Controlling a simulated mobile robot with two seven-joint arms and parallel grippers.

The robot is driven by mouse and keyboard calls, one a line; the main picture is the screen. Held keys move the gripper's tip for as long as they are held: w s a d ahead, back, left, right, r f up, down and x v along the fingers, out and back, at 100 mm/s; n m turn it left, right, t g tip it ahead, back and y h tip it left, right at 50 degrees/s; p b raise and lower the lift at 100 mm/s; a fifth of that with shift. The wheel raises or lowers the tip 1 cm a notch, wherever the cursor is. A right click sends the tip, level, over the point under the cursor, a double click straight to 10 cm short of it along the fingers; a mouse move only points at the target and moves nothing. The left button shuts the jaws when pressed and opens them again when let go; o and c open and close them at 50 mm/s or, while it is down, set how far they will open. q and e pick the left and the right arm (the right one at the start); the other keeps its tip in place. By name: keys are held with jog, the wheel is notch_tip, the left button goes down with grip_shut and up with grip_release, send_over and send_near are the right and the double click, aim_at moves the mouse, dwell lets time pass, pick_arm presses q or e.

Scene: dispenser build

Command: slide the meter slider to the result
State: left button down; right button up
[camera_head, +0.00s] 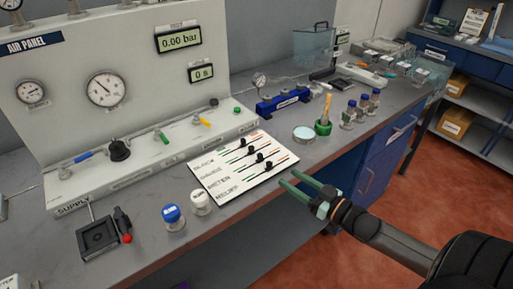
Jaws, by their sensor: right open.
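A white slider board (222,165) lies on the bench, with several labelled rows, coloured tracks and black slider knobs. The label of the third row looks like METER, and its meter slider (260,157) appears to stand around the middle of its track. The lowest knob (268,165) is close beside it. My right gripper (288,180) comes in from the right with green fingers apart and empty. Its fingertips are just off the board's right edge, near the bench's front edge, touching no knob. My left gripper is not in view.
The air panel (60,62) with gauges and displays reading 0.00 bar and 0 s stands behind the board. A blue-capped jar (173,216) and a white-capped jar (200,201) stand left of the board. A round dish (303,134) and green-based holder (323,127) stand right.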

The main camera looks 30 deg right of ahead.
aim_at(262, 156)
jog(key=x, duration=0.8)
jog(key=r+x, duration=0.1)
jog(key=x, duration=0.4)
jog(key=shift+d, duration=0.1)
grip_shut()
dwell(0.4)
dwell(1.0)
